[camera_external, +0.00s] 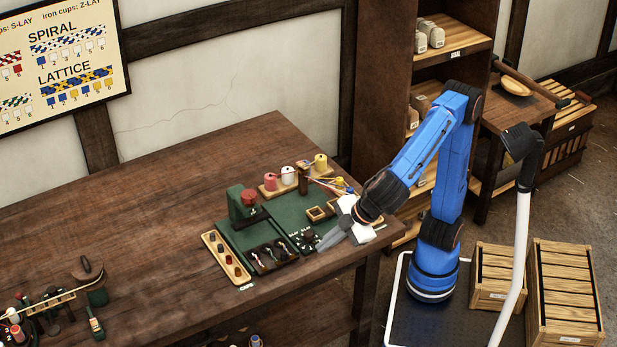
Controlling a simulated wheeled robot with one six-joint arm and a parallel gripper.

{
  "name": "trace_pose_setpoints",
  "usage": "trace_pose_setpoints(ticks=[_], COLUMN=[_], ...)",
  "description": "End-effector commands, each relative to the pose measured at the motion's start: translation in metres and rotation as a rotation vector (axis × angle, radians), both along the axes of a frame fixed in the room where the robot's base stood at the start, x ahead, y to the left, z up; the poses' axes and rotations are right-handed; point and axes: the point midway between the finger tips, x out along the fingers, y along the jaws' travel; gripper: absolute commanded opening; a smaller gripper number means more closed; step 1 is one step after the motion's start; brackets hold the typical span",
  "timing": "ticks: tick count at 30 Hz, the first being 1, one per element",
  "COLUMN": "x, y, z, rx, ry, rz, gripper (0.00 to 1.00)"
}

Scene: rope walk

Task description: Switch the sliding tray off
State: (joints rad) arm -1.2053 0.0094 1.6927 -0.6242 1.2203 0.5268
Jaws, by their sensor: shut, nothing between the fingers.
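A green work board (238,237) lies near the right end of the wooden bench. A black tray with compartments (272,255) sits on its front part, with small items inside. Which part is the sliding tray, and where its switch is, I cannot tell for sure at this size. My gripper (322,246) is shut and empty, low over the front right edge of the board, right of the black tray. Small metal pieces (305,239) lie just left of its fingertips. Whether the fingers touch anything is unclear. My gripper and wrist hide part of the board's right side.
A wooden tray of cups (226,259) lies along the left. Pink, white and yellow spools (291,174) stand behind. The bench's middle (150,230) is clear.

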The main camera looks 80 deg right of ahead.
Motion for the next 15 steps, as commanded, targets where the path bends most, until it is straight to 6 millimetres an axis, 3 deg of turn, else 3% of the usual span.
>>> trace_pose_setpoints(ticks=[8, 15], x=[0.005, 0.026], y=[0.000, 0.001], z=[-0.006, -0.035], rx=[-0.001, -0.003], ry=[0.001, 0.001], rz=[-0.002, -0.003], gripper=[0.00, 0.00])
